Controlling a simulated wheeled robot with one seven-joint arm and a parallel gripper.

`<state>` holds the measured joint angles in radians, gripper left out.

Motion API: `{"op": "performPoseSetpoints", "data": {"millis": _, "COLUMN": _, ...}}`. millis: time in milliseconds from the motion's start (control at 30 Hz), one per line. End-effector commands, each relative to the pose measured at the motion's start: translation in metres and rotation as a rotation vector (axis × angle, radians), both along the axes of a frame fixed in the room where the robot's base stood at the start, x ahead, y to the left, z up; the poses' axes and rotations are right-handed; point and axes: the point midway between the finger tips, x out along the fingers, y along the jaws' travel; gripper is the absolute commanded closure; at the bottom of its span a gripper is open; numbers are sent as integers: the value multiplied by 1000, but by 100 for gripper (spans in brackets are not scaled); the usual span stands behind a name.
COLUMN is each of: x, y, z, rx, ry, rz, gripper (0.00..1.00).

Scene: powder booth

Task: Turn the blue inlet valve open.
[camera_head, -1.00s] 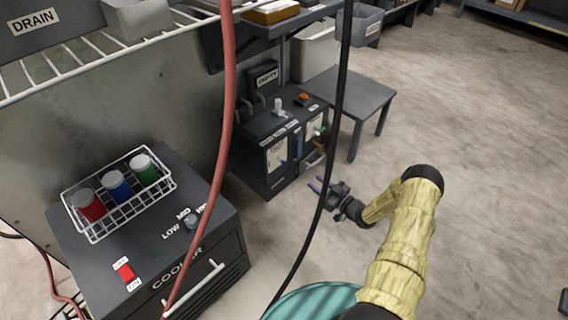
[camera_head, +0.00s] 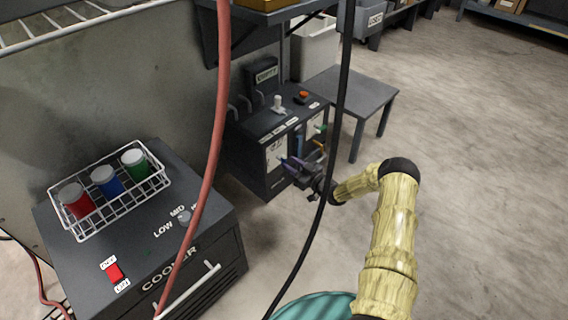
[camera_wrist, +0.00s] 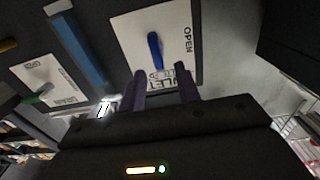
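The blue inlet valve lever (camera_wrist: 155,50) sits on a white plate (camera_wrist: 126,32) on a dark box. In the wrist view the lever runs roughly up and down, the word OPEN is to its right, and a partly covered label is below it. My gripper (camera_wrist: 162,88) has two purple fingers spread apart, with nothing held between them. The lever's lower end is just above the gap between the fingertips in the picture; I cannot tell whether they touch. In the head view my gripper (camera_head: 289,162) is at the box's front, by the left white plate (camera_head: 271,153), and largely hides the lever.
A green lever (camera_wrist: 36,97) on a second plate and a blue vertical strip (camera_wrist: 78,45) are beside the inlet plate. A red hose (camera_head: 217,120) and black cable (camera_head: 338,120) hang in front. A cooker (camera_head: 200,262) stands left, a small table (camera_head: 350,92) behind right. Floor at right is clear.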

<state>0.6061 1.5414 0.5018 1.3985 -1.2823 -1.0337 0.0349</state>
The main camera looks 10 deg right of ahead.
Motion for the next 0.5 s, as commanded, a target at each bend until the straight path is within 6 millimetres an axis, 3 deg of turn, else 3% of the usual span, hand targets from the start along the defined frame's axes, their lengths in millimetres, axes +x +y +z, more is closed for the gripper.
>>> {"op": "performPoseSetpoints", "data": {"millis": 200, "x": 28, "y": 20, "z": -3, "rx": -1, "ry": -2, "rz": 0, "gripper": 67}}
{"op": "performPoseSetpoints", "data": {"millis": 500, "x": 37, "y": 27, "z": 0, "rx": 0, "ry": 0, "rz": -1, "gripper": 67}}
